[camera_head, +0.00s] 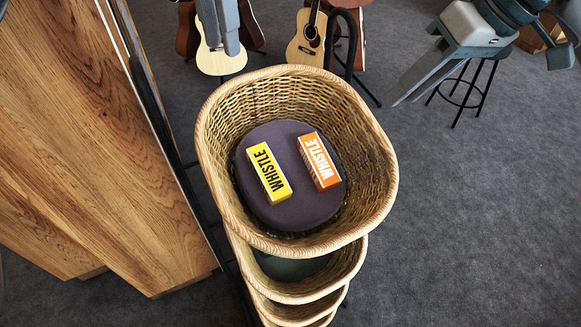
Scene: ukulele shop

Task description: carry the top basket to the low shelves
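The top basket (376,150) is a woven wicker basket with a thick rim, at the middle of the head view. A dark purple round pad (280,212) lies in it, with a yellow WHISTLE box (268,172) and an orange WHISTLE box (320,160) on top. My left gripper (222,48) hangs beyond the basket's far rim at upper left, its fingers close together. My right gripper (402,102) is at upper right, apart from the rim, fingers pointing down-left. Neither touches the basket. How far each gripper is open is unclear. I cannot identify the low shelves.
More wicker baskets (318,287) sit in a stack below the top one. A wooden panelled unit (90,150) stands close at left. Guitars (306,40) and a black stool (468,90) stand behind. The grey carpet (480,220) at right is clear.

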